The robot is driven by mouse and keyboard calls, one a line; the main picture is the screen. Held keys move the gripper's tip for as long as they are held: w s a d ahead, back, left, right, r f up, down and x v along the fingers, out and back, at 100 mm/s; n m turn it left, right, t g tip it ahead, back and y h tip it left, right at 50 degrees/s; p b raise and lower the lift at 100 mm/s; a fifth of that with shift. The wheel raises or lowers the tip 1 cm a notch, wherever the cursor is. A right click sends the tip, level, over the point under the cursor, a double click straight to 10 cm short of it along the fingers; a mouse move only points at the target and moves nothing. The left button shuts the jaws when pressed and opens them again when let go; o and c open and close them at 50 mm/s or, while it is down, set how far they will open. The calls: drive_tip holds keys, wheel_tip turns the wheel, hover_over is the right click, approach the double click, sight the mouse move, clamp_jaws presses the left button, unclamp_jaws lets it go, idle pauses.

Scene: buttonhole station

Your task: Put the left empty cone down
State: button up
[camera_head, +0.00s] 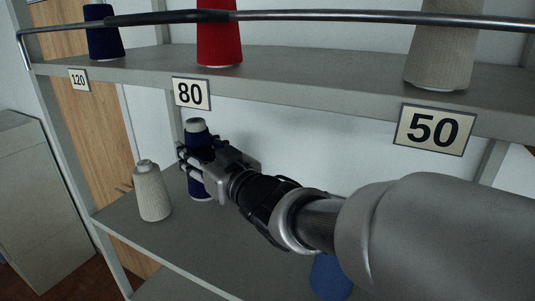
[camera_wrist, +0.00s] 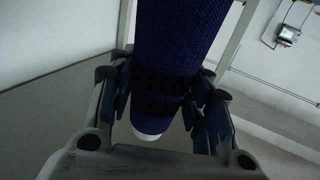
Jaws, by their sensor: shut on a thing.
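My gripper (camera_head: 190,160) is shut on a dark navy cone (camera_head: 199,187) with a pale top, at the lower shelf. The cone looks upright and its foot is at or just above the shelf; I cannot tell whether it touches. In the wrist view, the navy cone (camera_wrist: 178,45) stands between the fingers (camera_wrist: 160,105), with a white rim at its end. The cone looks wound with navy thread, not bare. An off-white cone (camera_head: 152,192) stands upright on the lower shelf, left of the held cone and apart from it.
The lower shelf (camera_head: 195,237) is bare in front. A blue object (camera_head: 331,278) is partly hidden under my arm. The upper shelf (camera_head: 290,68) holds a navy cone (camera_head: 104,38), a red cone (camera_head: 219,38) and a grey cone (camera_head: 440,55), behind a metal rail (camera_head: 330,15).

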wheel_tip(320, 180, down, 14)
drive_tip(key=shift+w+f+b, duration=0.25)
drive_tip(key=shift+w+b, duration=0.15)
drive_tip(key=shift+b, duration=0.05)
drive_tip(key=shift+f, duration=0.15)
drive_tip(key=o, duration=1.1)
drive_tip(key=shift+c, duration=0.2)
